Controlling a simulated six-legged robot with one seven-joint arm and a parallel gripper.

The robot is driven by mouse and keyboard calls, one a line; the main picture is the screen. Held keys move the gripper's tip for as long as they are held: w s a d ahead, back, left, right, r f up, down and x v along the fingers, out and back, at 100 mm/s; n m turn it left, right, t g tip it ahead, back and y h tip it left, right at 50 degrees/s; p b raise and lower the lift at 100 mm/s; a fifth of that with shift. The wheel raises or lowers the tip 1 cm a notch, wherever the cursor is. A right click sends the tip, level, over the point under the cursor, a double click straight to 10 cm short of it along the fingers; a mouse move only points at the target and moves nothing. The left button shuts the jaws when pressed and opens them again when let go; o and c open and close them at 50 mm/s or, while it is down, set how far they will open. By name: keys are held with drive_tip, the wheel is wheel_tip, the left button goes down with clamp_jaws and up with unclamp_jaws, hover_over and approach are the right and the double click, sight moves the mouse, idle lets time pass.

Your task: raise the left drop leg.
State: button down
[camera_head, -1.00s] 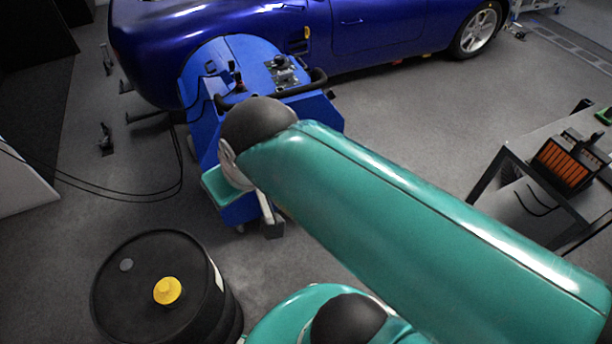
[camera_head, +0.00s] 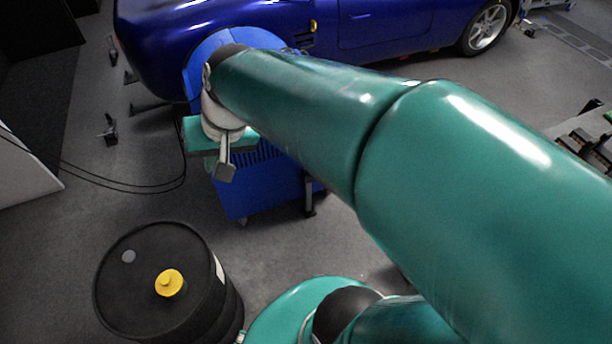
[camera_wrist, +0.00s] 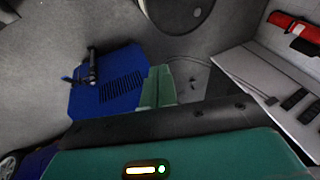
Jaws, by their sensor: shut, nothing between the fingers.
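The blue dynamometer unit (camera_head: 255,185) stands beside the car in the head view, partly hidden by my arm. A dark drop leg (camera_head: 310,196) stands upright at its near right corner, its foot close to the floor. In the wrist view the unit (camera_wrist: 118,92) is left of my fingers, and the dark leg (camera_wrist: 92,66) shows at its edge. I cannot tell for sure whether this is the left one. My gripper (camera_wrist: 158,84) is shut and empty, its green fingers together, apart from the leg. In the head view my wrist covers the unit's left part.
A black drum (camera_head: 165,283) with a yellow cap stands on the floor at the near left. The blue car (camera_head: 385,25) is behind the unit. Black cables (camera_head: 120,185) lie on the floor at left. Grey floor (camera_head: 275,245) is clear between drum and unit.

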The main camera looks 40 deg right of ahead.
drive_tip(key=w+d+f+m+t+y, duration=0.1)
drive_tip(key=w+d+f+m+y, duration=0.3)
drive_tip(key=w, duration=0.6)
drive_tip(key=w+d+f+m+y, duration=0.1)
drive_tip(key=w+d+f+m, duration=0.1)
drive_tip(key=w+f+m, duration=0.6)
drive_tip(key=w+d+f+m+t+y, duration=0.1)
drive_tip(key=w+d+f+m+t, duration=0.45)
drive_tip(key=w+d+f, duration=0.75)
drive_tip(key=s+d+f+m+t+h, duration=0.1)
drive_tip(key=d+f+m+t+h, duration=0.1)
drive_tip(key=d+f+m, duration=0.6)
drive_tip(key=s+d+f+m+t+h, duration=0.15)
drive_tip(key=d+f, duration=0.25)
drive_tip(key=f, duration=0.7)
drive_tip(key=s+d+f+m+h, duration=0.4)
drive_tip(key=s+f+m, duration=0.1)
drive_tip(key=f, duration=0.5)
drive_tip(key=s+d+f+m+h, duration=0.4)
drive_tip(key=s+f+m, duration=0.1)
drive_tip(key=f, duration=0.6)
drive_tip(key=shift+s+d+f+m, duration=0.25)
drive_tip(key=shift+s+f+m, duration=0.05)
drive_tip(key=shift+s, duration=0.55)
drive_tip(key=shift+w, duration=0.1)
